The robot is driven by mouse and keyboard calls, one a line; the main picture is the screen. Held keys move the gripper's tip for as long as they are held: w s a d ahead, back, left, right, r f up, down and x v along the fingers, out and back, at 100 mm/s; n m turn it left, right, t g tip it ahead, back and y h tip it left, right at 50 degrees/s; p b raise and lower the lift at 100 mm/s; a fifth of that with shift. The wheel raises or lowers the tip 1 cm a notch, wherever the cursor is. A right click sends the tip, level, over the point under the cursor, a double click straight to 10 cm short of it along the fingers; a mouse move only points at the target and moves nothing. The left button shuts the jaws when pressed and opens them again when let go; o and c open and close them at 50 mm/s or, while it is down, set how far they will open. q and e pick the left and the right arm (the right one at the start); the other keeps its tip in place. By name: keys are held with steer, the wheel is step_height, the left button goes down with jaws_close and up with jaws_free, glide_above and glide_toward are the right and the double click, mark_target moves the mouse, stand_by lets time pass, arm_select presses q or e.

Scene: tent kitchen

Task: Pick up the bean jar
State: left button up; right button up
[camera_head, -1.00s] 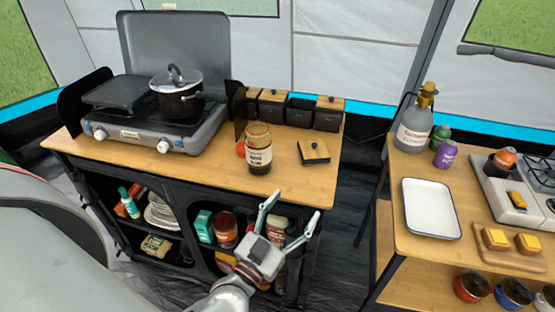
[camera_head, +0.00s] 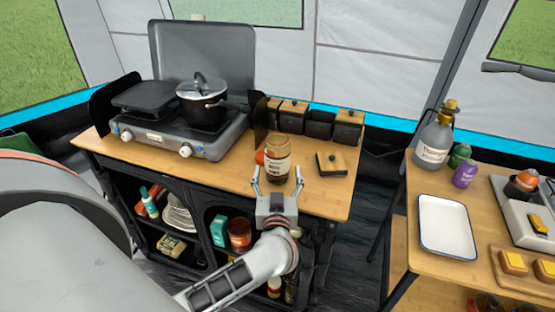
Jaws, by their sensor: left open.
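The bean jar (camera_head: 278,160) appears to be the clear jar with dark contents and a pale label, standing upright near the front of the wooden counter (camera_head: 220,176). My left gripper (camera_head: 277,177) is open, with its two fingers spread on either side of the jar's lower part and pointing toward it. I cannot tell whether the fingers touch the jar. My right gripper is not in view.
A red round thing (camera_head: 259,157) is just left of the jar. Black canisters (camera_head: 319,124) stand behind. A stove (camera_head: 180,136) with a pot (camera_head: 202,100) is at left. A white tray (camera_head: 447,226) lies on the right table.

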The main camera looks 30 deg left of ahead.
mark_target(277, 161)
arm_select(q)
steer(key=shift+r+x, duration=0.15)
steer(key=shift+x, duration=1.05)
steer(key=shift+r+x, duration=0.1)
steer(key=shift+x, duration=1.05)
steer(key=c, duration=1.4)
steer(key=shift+c, duration=0.2)
steer(key=shift+r, duration=0.15)
